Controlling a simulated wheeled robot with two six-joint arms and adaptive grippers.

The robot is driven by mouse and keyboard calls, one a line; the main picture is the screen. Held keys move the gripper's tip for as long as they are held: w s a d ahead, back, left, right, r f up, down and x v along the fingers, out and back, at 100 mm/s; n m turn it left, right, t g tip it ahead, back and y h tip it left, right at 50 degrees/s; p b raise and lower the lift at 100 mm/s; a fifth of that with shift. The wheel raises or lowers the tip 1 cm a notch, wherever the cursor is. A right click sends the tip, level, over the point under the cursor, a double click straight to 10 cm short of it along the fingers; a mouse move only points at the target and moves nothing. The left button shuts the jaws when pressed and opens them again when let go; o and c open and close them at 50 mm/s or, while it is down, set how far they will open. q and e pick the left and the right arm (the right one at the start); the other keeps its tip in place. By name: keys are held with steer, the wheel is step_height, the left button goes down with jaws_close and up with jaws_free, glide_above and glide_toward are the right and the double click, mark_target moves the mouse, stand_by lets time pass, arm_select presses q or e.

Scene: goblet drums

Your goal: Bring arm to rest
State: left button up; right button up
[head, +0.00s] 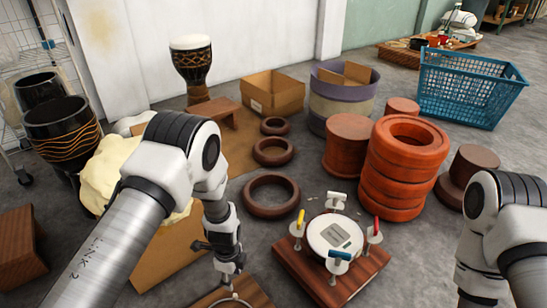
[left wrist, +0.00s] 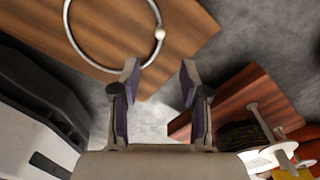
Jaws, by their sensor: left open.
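My left gripper (head: 230,272) hangs low in front of the robot, over the near edge of the work area. In the left wrist view its two fingers (left wrist: 160,75) are apart with nothing between them. A thin metal ring with a small pale bead (left wrist: 160,33) lies on a wooden board (left wrist: 190,28) just beyond the fingertips. The board also shows at the bottom of the head view (head: 258,293), partly hidden by the gripper. My right arm comes in at the right of the head view; its gripper is out of the picture.
A red-brown wooden base (head: 330,290) with a round white drumhead (head: 335,236) and coloured-handle clamps stands right of my left gripper. Brown rings (head: 271,210), stacked orange rings (head: 395,185), goblet drums (head: 190,65) and a blue crate (head: 470,90) stand beyond.

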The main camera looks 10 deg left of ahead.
arm_select(q)
steer(key=s+a+r+n+p, duration=0.2)
steer(key=s+r+n+p, duration=0.2)
steer(key=s+n, duration=0.7)
steer(key=s+a+r+n+p, duration=0.2)
steer(key=s+r+n+p, duration=0.3)
steer(key=s, duration=1.1)
step_height(320, 180, up, 37)
steer(key=w+n+p, duration=0.2)
steer(key=n+p, duration=0.1)
steer(key=p, duration=3.4)
steer(key=shift+n+p, duration=0.3)
steer(key=shift+n, duration=0.1)
